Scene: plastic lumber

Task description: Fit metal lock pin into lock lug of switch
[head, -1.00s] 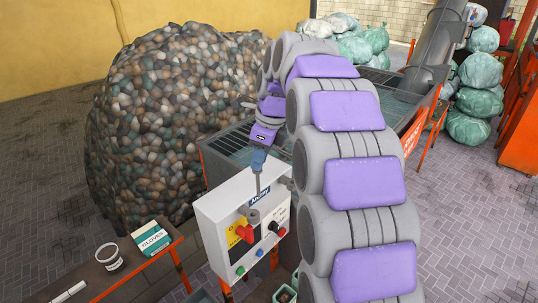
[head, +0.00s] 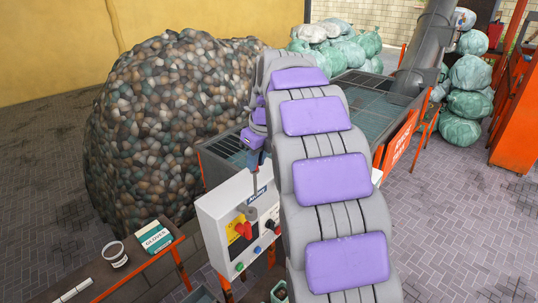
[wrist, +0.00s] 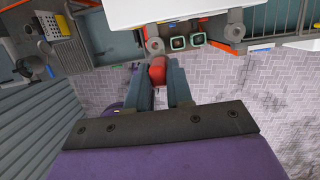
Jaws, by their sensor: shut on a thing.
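The switch is a red rotary handle (head: 244,230) on a yellow plate on the front of a white control box (head: 215,225). The handle also shows as a red shape near my fingertips in the wrist view (wrist: 157,70). A grey lug (head: 252,214) stands out beside the handle's upper right. My gripper (head: 254,164) is above the box, pointing down, shut on the slim grey metal lock pin (head: 254,184). In the wrist view my fingers (wrist: 161,78) stand a little apart, and the pin is hard to make out there. Whether the pin touches the lug, I cannot tell.
The box also has green (head: 239,267), blue (head: 257,249) and black controls. A bench (head: 150,268) at lower left holds a gloves box (head: 154,237) and a cup (head: 115,255). A metal hopper (head: 222,160) is behind, and a large shredded pile (head: 165,120) stands at left.

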